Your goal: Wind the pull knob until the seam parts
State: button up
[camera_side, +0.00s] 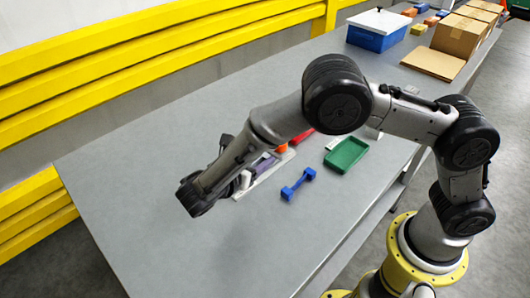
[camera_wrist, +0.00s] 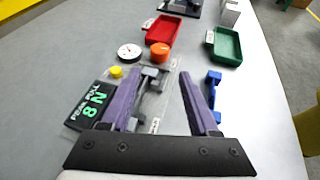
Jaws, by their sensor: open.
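An orange round knob (camera_wrist: 160,52), which looks like the pull knob, stands at the far end of a pale fixture plate (camera_wrist: 172,80). It also shows in the side view (camera_side: 282,148). Grey clamp-like blocks (camera_wrist: 156,73) sit on the plate, partly hidden by my left finger. I cannot make out a seam. A display (camera_wrist: 91,107) reads "PEAK PULL 8 N". My gripper (camera_wrist: 160,82) is open, its two purple fingers spread over the near part of the plate, short of the knob. Nothing shows held. In the side view, my wrist hides part of the fixture.
A white dial (camera_wrist: 129,53) and a yellow button (camera_wrist: 116,72) stand left of the knob. A red tray (camera_wrist: 173,29), green tray (camera_wrist: 227,46) and blue dumbbell-shaped piece (camera_side: 298,184) lie nearby. The table's near left (camera_side: 150,220) is clear. Boxes (camera_side: 459,36) stand far back.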

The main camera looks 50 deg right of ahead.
jog(key=shift+s+a+r, duration=0.15)
jog(key=shift+a+r, duration=0.05)
jog(key=shift+a, duration=0.25)
jog(key=shift+s+a+f+n+g+y, duration=0.3)
jog(key=shift+f+n+y, duration=0.2)
jog(key=shift+f, duration=0.1)
jog(key=shift+s+a+g+y, duration=0.1)
jog(key=shift+g+y, duration=0.4)
jog(key=shift+y, duration=0.1)
jog(key=w+d+r+m+g+y, duration=0.2)
jog(key=w+d+r+m+y, duration=0.25)
jog(key=d+r+y, duration=0.35)
jog(key=shift+h, duration=0.8)
jog(key=x, duration=0.6)
jog(key=d+x, duration=0.1)
jog(key=x, duration=0.5)
jog(key=shift+d+f, duration=0.15)
